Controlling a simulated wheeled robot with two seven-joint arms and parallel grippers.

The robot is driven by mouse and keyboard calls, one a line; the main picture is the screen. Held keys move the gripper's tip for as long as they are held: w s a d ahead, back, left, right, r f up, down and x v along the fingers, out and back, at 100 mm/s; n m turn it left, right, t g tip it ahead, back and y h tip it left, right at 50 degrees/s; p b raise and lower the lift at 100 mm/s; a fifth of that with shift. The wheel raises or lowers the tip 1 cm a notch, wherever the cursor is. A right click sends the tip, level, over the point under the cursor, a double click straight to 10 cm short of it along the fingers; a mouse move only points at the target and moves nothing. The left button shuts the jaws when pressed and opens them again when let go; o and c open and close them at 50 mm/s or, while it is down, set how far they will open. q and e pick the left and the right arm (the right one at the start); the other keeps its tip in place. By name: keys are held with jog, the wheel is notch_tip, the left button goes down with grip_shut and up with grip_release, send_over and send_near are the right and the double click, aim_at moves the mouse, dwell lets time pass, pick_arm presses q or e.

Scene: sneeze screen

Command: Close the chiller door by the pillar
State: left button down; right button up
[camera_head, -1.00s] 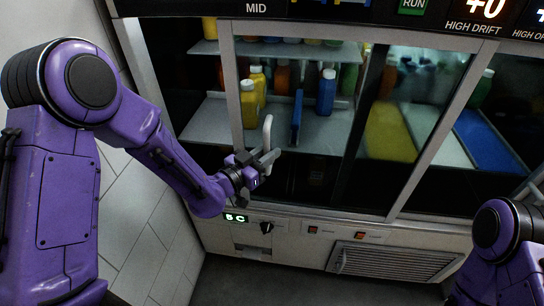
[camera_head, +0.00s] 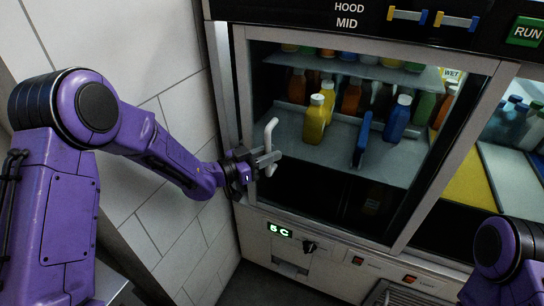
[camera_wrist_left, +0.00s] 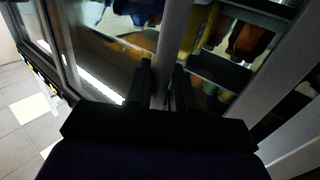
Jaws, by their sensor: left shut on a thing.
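The chiller door (camera_head: 243,95) is a metal-framed glass slider at the left end of the cabinet. Its left upright is close beside the cabinet's left jamb (camera_head: 221,85), with only a thin dark strip between them at the top. I cannot tell whether they touch lower down. My left gripper (camera_head: 266,160) is shut on the door's pale vertical handle (camera_head: 271,132). In the left wrist view the handle (camera_wrist_left: 172,40) runs between the two fingers (camera_wrist_left: 162,90). My right arm shows at the lower right, but its gripper is out of view.
Bottles, including a yellow one (camera_head: 314,120) and a blue one (camera_head: 397,118), stand on shelves behind the glass. A tiled wall (camera_head: 150,50) is close on the left. Below are a green display (camera_head: 280,230) and a dark knob (camera_head: 309,247). Dark floor lies below.

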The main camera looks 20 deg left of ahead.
pick_arm(q)
jog(key=c, duration=1.1)
grip_release()
jog(key=shift+s+a+r, duration=0.1)
jog(key=b+v, duration=0.1)
jog(key=v, duration=0.6)
jog(key=shift+s+a, duration=0.15)
jog(key=shift+s, duration=0.05)
